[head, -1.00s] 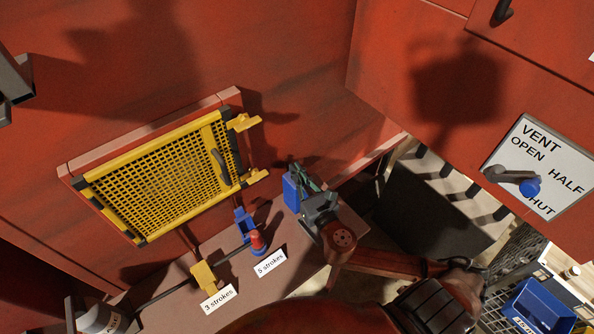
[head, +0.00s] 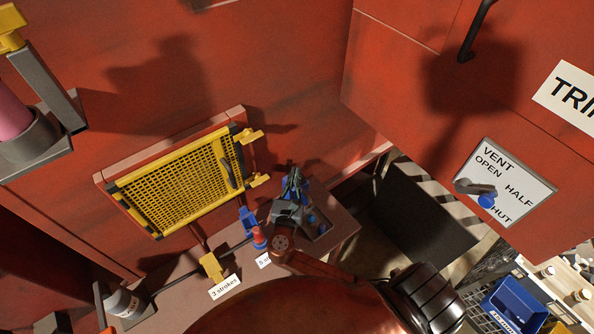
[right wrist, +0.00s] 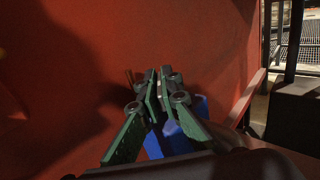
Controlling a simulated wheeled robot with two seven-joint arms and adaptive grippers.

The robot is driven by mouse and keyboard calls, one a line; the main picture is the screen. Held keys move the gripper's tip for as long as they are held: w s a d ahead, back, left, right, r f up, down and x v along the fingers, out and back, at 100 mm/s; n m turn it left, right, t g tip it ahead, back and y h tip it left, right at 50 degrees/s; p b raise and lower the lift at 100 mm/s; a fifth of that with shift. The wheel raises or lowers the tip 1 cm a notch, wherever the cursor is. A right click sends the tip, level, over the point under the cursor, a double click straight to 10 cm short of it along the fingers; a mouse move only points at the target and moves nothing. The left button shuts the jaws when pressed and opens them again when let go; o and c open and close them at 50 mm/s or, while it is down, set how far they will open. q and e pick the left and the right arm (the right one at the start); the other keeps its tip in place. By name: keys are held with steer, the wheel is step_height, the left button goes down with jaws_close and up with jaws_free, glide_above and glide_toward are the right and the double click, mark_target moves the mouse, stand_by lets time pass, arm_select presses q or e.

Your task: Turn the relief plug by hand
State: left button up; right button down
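My right gripper (head: 294,177) is above the brown ledge, in front of the red wall. Its dark green fingers also show in the right wrist view (right wrist: 157,74), almost together with a narrow gap and nothing visible between them. A blue block (head: 306,186) stands right behind the fingers, partly hidden. Blue also shows behind and under the fingers in the right wrist view (right wrist: 178,138). Whether they touch it I cannot tell. A blue fitting with a red cap (head: 259,238) is left of my right wrist. I cannot tell which part is the relief plug. My left gripper is out of view.
A yellow mesh guard (head: 185,183) is on the wall at left. A yellow fitting (head: 211,266) stands by the "3 strokes" label (head: 226,287). A vent plate (head: 507,180) with a blue-knobbed lever is at right. A blue bin (head: 514,305) is lower right.

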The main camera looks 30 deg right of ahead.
steer(key=shift+r+m+g+h+p, duration=0.25)
steer(key=shift+m+g+h+p, duration=0.5)
steer(key=shift+m+g+h, duration=0.55)
steer(key=shift+g, duration=0.3)
steer(key=c, duration=2.2)
jaws_free()
steer(key=shift+f, duration=0.1)
steer(key=shift+o, duration=0.2)
steer(key=shift+s+a, duration=0.1)
steer(key=v, duration=1.1)
steer(key=shift+a, duration=0.35)
steer(key=shift+s+f, duration=0.15)
